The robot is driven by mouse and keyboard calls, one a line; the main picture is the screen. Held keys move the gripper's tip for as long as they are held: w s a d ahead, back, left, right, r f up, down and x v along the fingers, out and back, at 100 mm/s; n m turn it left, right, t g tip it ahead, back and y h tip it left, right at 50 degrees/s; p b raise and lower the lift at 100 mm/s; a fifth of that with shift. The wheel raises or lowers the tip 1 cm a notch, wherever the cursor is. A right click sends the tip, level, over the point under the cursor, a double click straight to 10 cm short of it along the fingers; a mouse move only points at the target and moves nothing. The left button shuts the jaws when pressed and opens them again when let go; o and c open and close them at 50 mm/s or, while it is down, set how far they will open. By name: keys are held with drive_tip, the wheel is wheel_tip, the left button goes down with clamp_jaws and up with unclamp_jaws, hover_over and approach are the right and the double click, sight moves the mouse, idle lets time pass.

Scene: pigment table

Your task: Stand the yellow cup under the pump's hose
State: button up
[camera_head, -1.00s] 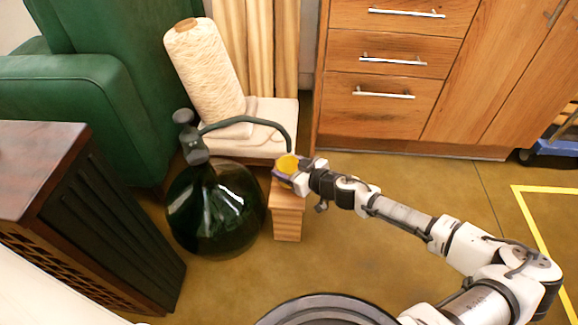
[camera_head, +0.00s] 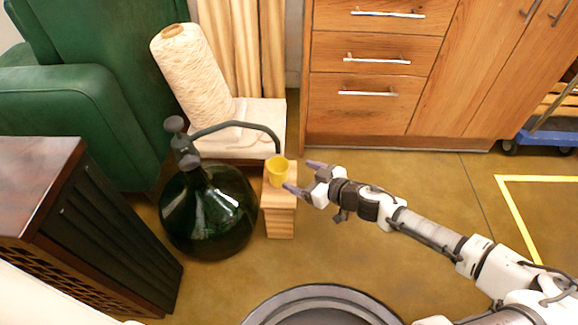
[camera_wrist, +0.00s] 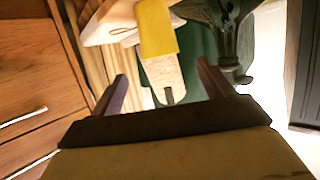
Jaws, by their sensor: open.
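The yellow cup (camera_head: 277,172) stands upright on a small wooden block (camera_head: 280,222), with the tip of the pump's dark hose (camera_head: 236,125) just above its rim. The pump (camera_head: 181,145) sits on the neck of a large dark green glass bottle (camera_head: 209,212), left of the block. My gripper (camera_head: 301,177) is open and empty, just right of the cup and apart from it. In the wrist view the cup (camera_wrist: 156,28) lies beyond the open fingertips (camera_wrist: 162,75). The hose tip cannot be made out clearly there.
A green armchair (camera_head: 70,105) and a dark wooden cabinet (camera_head: 95,225) stand at left. Wooden drawers (camera_head: 380,60) stand behind.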

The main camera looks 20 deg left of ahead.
drive_tip(key=shift+v, duration=1.25)
idle(0.4)
